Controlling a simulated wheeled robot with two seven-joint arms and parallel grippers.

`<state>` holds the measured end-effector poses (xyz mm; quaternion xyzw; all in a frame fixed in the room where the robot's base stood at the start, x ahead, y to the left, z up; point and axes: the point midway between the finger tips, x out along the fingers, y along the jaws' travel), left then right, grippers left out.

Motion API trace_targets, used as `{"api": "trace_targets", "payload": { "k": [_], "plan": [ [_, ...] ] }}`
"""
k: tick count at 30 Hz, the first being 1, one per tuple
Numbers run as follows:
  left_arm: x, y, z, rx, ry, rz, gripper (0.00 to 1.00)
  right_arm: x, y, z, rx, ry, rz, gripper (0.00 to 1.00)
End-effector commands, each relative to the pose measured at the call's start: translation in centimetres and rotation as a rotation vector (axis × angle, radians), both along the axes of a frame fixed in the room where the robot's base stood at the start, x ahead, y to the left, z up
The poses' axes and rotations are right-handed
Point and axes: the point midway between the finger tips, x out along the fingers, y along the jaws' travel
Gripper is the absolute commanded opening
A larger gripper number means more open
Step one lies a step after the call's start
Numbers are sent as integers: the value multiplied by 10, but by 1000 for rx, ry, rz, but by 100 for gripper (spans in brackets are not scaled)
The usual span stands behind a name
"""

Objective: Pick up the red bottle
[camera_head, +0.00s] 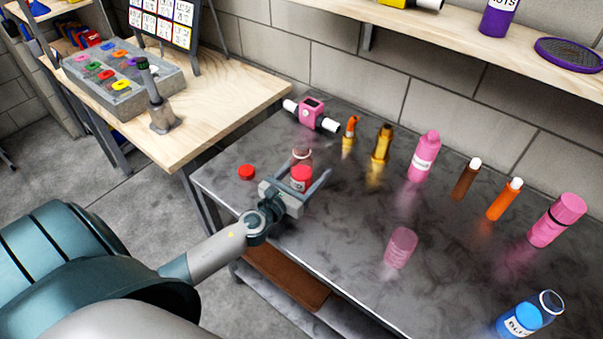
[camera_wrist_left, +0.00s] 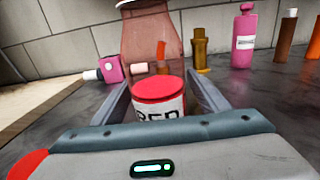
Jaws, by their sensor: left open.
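The red bottle (camera_head: 302,176) is a clear, open-topped bottle with red contents and a white label. It stands upright on the dark table. In the left wrist view the red bottle (camera_wrist_left: 158,90) is near the middle, its label partly reading "RED" and its lower part hidden by the gripper body. My left gripper (camera_head: 310,166) is open, with one finger on each side of the bottle. In the left wrist view both fingers of the left gripper (camera_wrist_left: 160,86) flank it; I cannot tell whether they touch it. My right gripper is not in view.
A red cap (camera_head: 247,172) lies left of the bottle. A pink device (camera_head: 311,112), a gold bottle (camera_head: 382,145) and a pink bottle (camera_head: 424,156) stand behind. A pink glass (camera_head: 400,248) and blue jar (camera_head: 520,320) are to the right. Table centre is mostly clear.

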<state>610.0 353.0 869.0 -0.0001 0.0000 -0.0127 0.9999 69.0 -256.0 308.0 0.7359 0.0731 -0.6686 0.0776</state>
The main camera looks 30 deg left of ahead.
Motion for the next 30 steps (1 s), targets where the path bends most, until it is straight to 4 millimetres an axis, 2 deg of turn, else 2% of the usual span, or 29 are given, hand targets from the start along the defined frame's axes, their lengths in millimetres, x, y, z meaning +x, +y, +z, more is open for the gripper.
{"api": "trace_targets", "payload": {
  "k": [4, 5, 11, 30],
  "plan": [
    [0, 0, 0, 0, 0, 0, 68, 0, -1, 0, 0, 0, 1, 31],
    [0, 0, 0, 0, 0, 0, 63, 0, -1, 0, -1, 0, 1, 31],
    [0, 0, 0, 0, 0, 0, 16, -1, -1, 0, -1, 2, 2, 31],
    [0, 0, 6, 0, -2, 1, 15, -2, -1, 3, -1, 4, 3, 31]
  ]
}}
